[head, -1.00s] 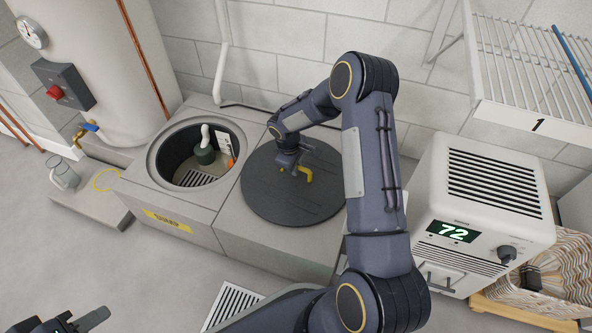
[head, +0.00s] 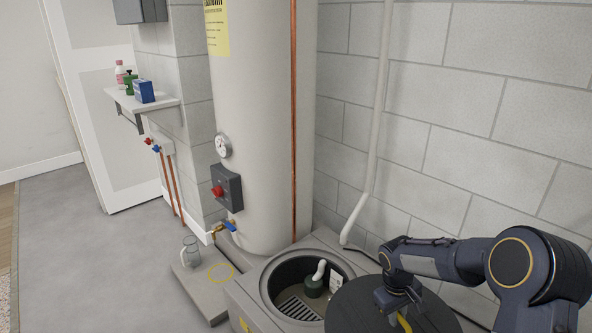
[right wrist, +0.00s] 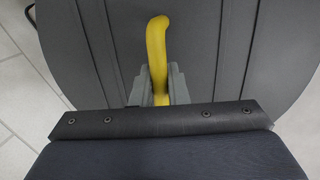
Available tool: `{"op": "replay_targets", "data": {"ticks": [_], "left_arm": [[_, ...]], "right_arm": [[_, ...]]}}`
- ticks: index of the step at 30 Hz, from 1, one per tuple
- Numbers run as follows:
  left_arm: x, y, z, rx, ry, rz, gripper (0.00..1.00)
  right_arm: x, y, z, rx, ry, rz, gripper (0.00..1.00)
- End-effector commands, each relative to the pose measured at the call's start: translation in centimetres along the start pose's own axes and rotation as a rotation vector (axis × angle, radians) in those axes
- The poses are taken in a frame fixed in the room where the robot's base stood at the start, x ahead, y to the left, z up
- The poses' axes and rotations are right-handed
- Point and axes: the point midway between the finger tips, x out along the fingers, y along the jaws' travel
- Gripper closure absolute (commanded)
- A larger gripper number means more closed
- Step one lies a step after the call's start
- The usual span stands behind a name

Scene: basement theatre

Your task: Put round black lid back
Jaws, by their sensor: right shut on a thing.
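The round black lid (head: 348,306) shows at the lower right of the head view, just right of the round open pit (head: 265,283). Its bottom part is cut off. My right gripper (head: 400,312) is above the lid, shut on its yellow handle (right wrist: 157,38). In the right wrist view both grey fingers (right wrist: 160,84) clasp the handle, with the dark lid surface (right wrist: 85,40) behind. I cannot tell whether the lid is raised or resting. My left gripper is out of view.
A tall water heater (head: 262,130) stands behind the pit, with a red-knobbed box (head: 227,187) and a blue-handled valve. A glass jug (head: 190,250) stands on a low slab (head: 195,290) to the left. A white pipe (head: 380,120) runs down the block wall.

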Motion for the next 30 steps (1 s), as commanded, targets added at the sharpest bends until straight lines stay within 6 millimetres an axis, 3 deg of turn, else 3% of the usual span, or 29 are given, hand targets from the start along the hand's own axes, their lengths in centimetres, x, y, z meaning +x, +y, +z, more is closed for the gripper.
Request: {"op": "replay_targets", "data": {"ticks": [1, 3, 12, 23, 30], "left_arm": [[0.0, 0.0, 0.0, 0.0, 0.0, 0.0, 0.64], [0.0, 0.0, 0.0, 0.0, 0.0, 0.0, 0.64], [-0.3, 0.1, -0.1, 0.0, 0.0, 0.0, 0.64], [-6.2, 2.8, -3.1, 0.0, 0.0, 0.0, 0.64], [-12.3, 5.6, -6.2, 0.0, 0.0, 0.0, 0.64]], "right_arm": [[-1.9, -1.2, 0.1, 0.047, 0.001, -0.002, 1.0], [-3.7, -2.7, 0.6, 0.12, -0.012, -0.01, 1.0], [-9.4, -7.2, 2.7, 0.339, -0.052, -0.03, 1.0], [-14.4, -6.2, 3.3, 0.337, -0.055, -0.026, 1.0], [-19.8, -5.5, 4.0, 0.335, -0.055, -0.023, 1.0]]}}
